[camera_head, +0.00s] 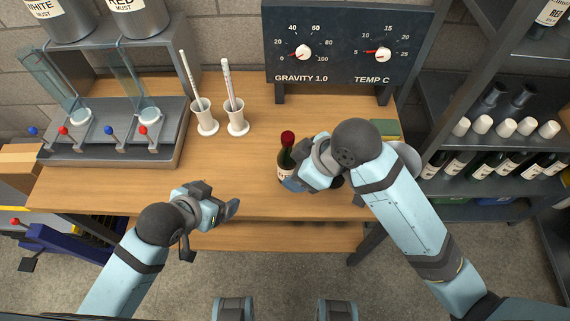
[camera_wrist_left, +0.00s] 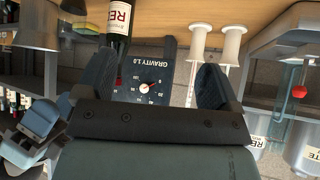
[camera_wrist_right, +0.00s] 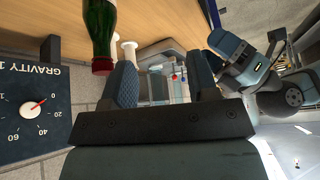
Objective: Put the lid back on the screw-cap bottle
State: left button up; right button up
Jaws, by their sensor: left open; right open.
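The dark green bottle (camera_head: 286,160) stands upright near the front of the wooden table, with a red top (camera_head: 288,137). In the left wrist view the bottle (camera_wrist_left: 118,22) shows a pale label. In the right wrist view its green glass (camera_wrist_right: 100,22) and red end show beside one finger. My right gripper (camera_wrist_right: 165,85) is open and empty, close beside the bottle and partly hiding its lower right side in the head view. My left gripper (camera_head: 221,199) is open and empty over the table's front edge, left of the bottle. I cannot make out a separate lid.
A gauge board (camera_head: 345,50) stands at the back. Two white cylinders (camera_head: 205,118) with rods stand left of centre. A grey bottling rack (camera_head: 110,150) fills the left side. A sponge (camera_head: 384,129) lies at the right. The table between cylinders and bottle is clear.

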aim_at(281, 165)
jog(key=w+a+r+n+g+h, duration=0.2)
jog(key=w+a+r+n, duration=0.15)
jog(key=a+n, duration=0.2)
pick_arm(q)
jog(key=w+d+f+m+t+h, duration=0.1)
jog(key=w+d+f+m+h, duration=0.1)
jog(key=w+d+h, duration=0.3)
jog(key=shift+w+d+f+m+t+h, duration=0.2)
jog(key=shift+d+f+m+t+h, duration=0.15)
jog(key=shift+d+m, duration=0.6)
pick_arm(e)
jog(key=shift+w+d+r+n+h, duration=0.25)
jog(key=shift+w+d+n+h, duration=0.35)
jog(key=shift+w, duration=0.75)
jog(key=shift+w+d+r+n+h, duration=0.35)
jog(key=shift+w+n+h, duration=0.3)
jog(key=shift+w, duration=0.65)
jog(key=shift+w+d+r+n+h, duration=0.2)
jog(key=shift+w+d+n+h, duration=0.4)
jog(key=shift+w, duration=0.75)
pick_arm(q)
jog(key=x, duration=1.3)
jog(key=shift+w+d+f, duration=0.2)
jog(key=shift+f, duration=0.1)
